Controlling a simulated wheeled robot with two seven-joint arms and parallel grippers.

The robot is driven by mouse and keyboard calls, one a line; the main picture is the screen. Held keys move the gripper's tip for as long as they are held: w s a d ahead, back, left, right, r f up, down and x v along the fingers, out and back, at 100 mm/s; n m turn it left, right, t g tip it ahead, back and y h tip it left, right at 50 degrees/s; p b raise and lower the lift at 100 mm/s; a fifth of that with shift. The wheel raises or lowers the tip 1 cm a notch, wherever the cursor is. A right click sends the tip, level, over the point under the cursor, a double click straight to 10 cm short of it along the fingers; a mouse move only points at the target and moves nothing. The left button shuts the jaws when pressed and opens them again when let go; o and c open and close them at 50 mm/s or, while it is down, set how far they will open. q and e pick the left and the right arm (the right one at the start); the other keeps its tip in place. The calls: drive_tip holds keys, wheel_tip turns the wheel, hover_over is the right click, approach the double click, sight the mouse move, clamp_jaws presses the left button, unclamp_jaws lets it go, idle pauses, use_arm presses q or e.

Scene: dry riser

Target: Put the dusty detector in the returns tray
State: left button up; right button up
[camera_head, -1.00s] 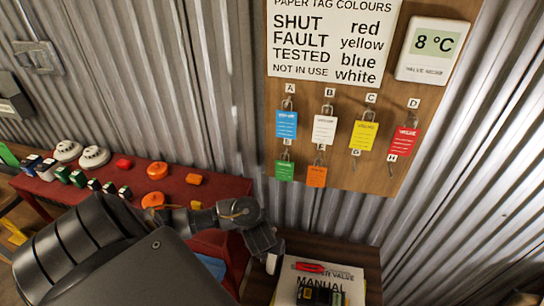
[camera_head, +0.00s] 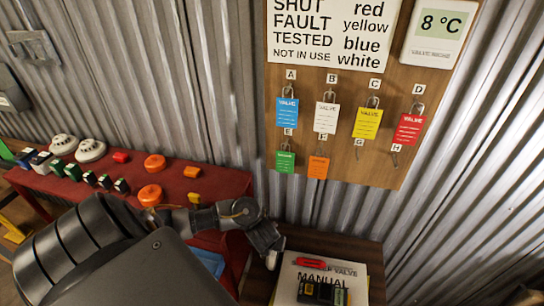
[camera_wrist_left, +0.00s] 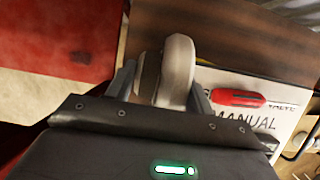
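My left gripper (camera_wrist_left: 160,95) is shut on a pale, rounded detector (camera_wrist_left: 178,65), which stands edge-on between the fingers. In the head view the gripper (camera_head: 270,248) is above the wooden surface beside the manual, with a small pale part of the detector (camera_head: 273,260) showing. Dust on it cannot be made out. Two white detectors (camera_head: 63,144) (camera_head: 90,150) sit at the back left of the red bench. A blue, tray-like thing (camera_head: 209,262) is partly hidden behind my left arm; no label on it shows. My right gripper is not in view.
The red bench (camera_head: 225,185) holds orange round units (camera_head: 155,163) and several small green-and-white blocks. A manual (camera_head: 290,273) with a red tool (camera_head: 310,263) and a dark device (camera_head: 322,292) lies on the wooden surface (camera_head: 345,248). A tag board (camera_head: 345,175) hangs behind.

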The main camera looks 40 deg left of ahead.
use_arm(q)
drive_tip(key=c, duration=0.5)
wheel_tip(320, 180, up, 10)
drive_tip(key=p, duration=0.7)
